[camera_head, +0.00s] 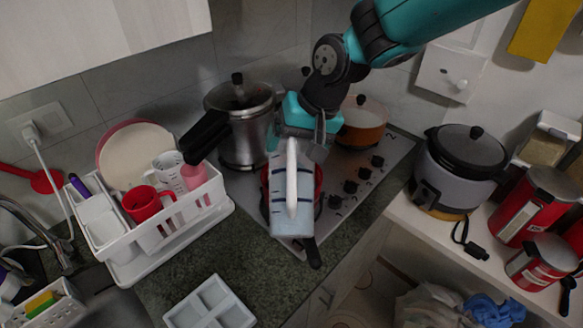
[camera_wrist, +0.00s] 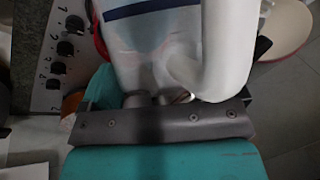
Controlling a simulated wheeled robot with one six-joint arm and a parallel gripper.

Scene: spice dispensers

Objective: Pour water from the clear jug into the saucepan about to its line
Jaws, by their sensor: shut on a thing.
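My gripper (camera_head: 303,132) is shut on the clear jug (camera_head: 283,222) and holds it over the front of the hob. The jug has a white handle (camera_head: 292,180), dark marking lines and pale bluish contents. In the wrist view the jug (camera_wrist: 150,50) fills the upper middle, close against my gripper (camera_wrist: 160,98). A red saucepan (camera_head: 319,181) is behind and below the jug, mostly hidden, with its black handle (camera_head: 313,254) pointing to the front. The saucepan's inside, its line and its water level are hidden. I see no stream of water.
A steel pressure cooker (camera_head: 240,125) and a lidded orange pot (camera_head: 362,122) stand behind on the hob (camera_head: 375,185). A white dish rack (camera_head: 140,250) with cups is left. A rice cooker (camera_head: 462,165) and red canisters (camera_head: 535,205) are right. A white divided tray (camera_head: 208,305) is in front.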

